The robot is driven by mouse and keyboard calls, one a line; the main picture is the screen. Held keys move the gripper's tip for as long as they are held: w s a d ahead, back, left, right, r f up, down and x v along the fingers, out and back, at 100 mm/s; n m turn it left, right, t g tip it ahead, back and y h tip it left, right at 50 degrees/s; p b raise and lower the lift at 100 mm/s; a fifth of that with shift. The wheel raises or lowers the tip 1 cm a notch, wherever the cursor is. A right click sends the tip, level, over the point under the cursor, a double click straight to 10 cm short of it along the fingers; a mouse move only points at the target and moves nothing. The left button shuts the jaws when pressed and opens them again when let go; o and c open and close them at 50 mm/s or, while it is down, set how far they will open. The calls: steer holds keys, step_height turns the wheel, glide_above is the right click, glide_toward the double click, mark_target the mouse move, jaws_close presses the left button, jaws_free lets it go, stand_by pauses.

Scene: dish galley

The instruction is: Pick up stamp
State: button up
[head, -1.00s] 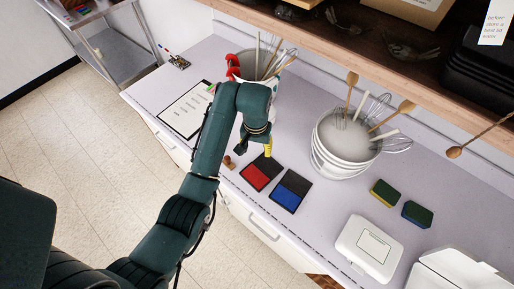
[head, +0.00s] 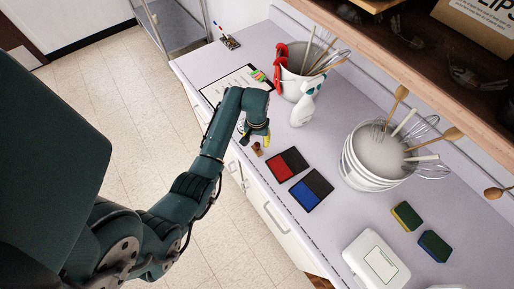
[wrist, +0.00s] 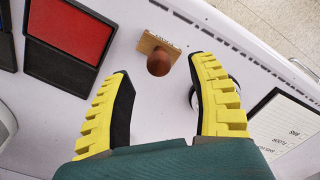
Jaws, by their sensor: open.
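The stamp is a small wooden block with a round brown knob. It stands on the pale counter (head: 330,222), left of the red ink pad, in the head view (head: 257,149). In the wrist view the stamp (wrist: 147,43) is at the upper middle, its knob toward the camera. My gripper (wrist: 160,70) is open, with yellow-and-black fingers on either side of the stamp's line and nothing between them. In the head view my gripper (head: 256,134) is just behind the stamp, close to it. How high the fingertips are above the counter is hard to tell.
Red (head: 280,167) and blue (head: 306,193) ink pads lie right of the stamp. A clipboard (head: 222,91), a white spray bottle (head: 302,108) and a utensil bucket (head: 293,92) are behind. A large whisk bucket (head: 352,172) stands right. The counter's front edge is near the stamp.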

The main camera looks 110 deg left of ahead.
mark_target(257, 144)
step_height(257, 144, down, 4)
steer(key=shift+r, duration=0.25)
jaws_close()
